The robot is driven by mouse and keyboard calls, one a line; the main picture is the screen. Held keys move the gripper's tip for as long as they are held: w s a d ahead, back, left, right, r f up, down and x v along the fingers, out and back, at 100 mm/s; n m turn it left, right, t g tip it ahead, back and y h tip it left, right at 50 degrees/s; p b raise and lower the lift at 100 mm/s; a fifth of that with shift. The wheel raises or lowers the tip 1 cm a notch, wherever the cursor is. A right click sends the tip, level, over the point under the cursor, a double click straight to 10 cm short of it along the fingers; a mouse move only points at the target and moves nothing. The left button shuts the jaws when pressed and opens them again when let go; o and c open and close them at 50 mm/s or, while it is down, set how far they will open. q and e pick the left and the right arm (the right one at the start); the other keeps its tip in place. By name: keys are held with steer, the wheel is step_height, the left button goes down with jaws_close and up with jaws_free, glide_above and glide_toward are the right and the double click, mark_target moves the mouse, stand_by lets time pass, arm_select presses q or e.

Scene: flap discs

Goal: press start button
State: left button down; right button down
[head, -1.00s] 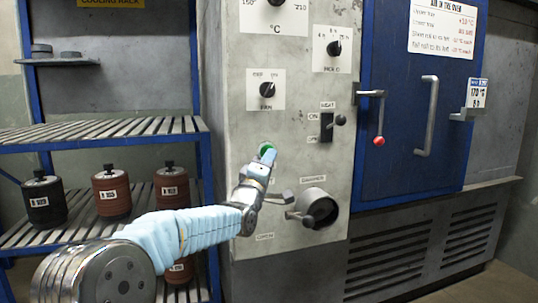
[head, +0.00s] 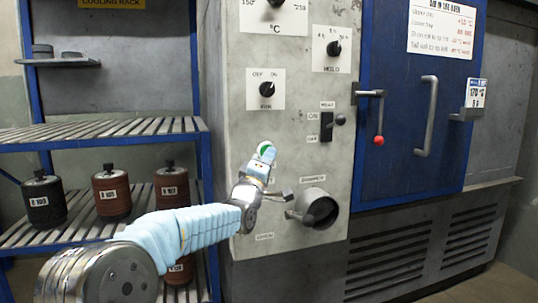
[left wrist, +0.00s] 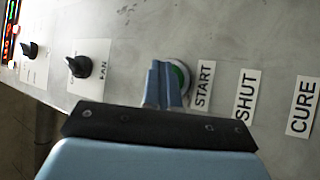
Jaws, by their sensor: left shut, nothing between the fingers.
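The start button (head: 263,147) is a round green button on the grey control panel, partly hidden behind my left gripper in the head view. It also shows in the left wrist view (left wrist: 180,74) as a green disc in a pale ring, beside a START label (left wrist: 203,84). My left gripper (head: 267,152) is shut and empty, with its fingertips in front of the button. In the left wrist view the fingertips (left wrist: 161,70) overlap the button's edge. I cannot tell whether they touch it. My right gripper is not in view.
The fan knob (head: 267,89) is above the button. The heat switch (head: 327,126) and a damper opening with a lever (head: 318,208) are to the right. A blue oven door (head: 415,110) is further right. A cooling rack (head: 100,133) with labelled cylinders stands left.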

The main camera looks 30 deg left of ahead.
arm_select(q)
steer(key=shift+s+a, duration=0.15)
steer(key=shift+a, duration=0.1)
steer(key=shift+b, duration=0.3)
steer(key=s+d+b, duration=0.3)
steer(key=d, duration=0.2)
steer(key=shift+s, duration=0.4)
steer(key=shift+f, duration=0.1)
stand_by(0.4)
